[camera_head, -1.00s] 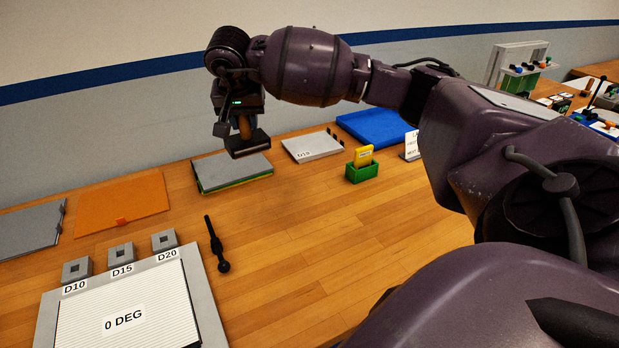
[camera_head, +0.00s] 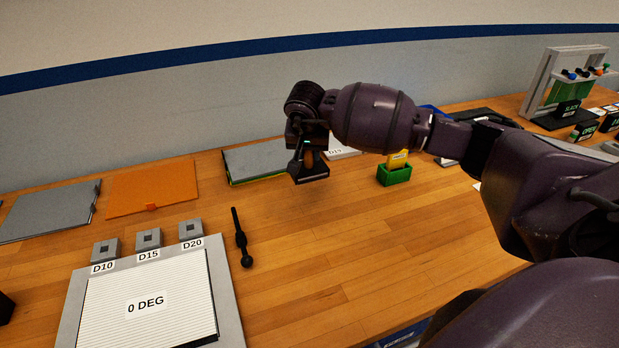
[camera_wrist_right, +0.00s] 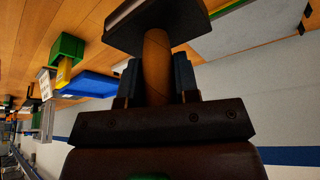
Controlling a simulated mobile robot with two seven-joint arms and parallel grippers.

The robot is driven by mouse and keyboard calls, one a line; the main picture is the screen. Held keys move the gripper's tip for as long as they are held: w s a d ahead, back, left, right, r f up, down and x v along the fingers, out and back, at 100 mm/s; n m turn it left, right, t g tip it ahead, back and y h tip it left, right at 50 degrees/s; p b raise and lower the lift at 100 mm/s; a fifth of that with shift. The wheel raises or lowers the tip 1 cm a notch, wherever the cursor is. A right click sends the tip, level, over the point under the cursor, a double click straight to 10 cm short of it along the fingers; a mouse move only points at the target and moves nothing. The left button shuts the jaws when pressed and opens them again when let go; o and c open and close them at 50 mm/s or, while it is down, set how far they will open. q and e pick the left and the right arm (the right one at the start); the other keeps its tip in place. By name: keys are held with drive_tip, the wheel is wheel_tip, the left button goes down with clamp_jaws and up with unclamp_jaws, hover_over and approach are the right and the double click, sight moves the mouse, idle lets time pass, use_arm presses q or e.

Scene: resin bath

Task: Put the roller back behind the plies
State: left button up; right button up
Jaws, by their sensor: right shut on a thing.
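My right gripper (camera_head: 307,152) is shut on the roller, holding it by its brown handle. The roller (camera_head: 312,172) has a dark, wide head that hangs below the jaws, seemingly above the wooden bench. In the right wrist view the brown handle (camera_wrist_right: 157,55) stands between the two fingers (camera_wrist_right: 157,82), with the dark head beyond them. A flat grey stack with a green-yellow edge (camera_head: 252,160) lies just left of the gripper at the back of the bench. A white ply sheet marked 0 DEG (camera_head: 120,310) lies on a grey plate at the front left. My left gripper is not seen.
A green holder (camera_head: 394,176) with a yellow card stands right of the roller. A black tool (camera_head: 240,238) lies beside the grey plate. An orange sheet (camera_head: 150,188) and grey sheets (camera_head: 45,212) lie at the back left. The middle bench is clear.

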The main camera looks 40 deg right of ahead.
sight(309, 165)
wheel_tip(309, 165, down, 4)
drive_tip(key=shift+f, duration=0.25)
wheel_tip(309, 165, down, 4)
drive_tip(key=shift+r, duration=0.1)
drive_tip(key=o, duration=0.9)
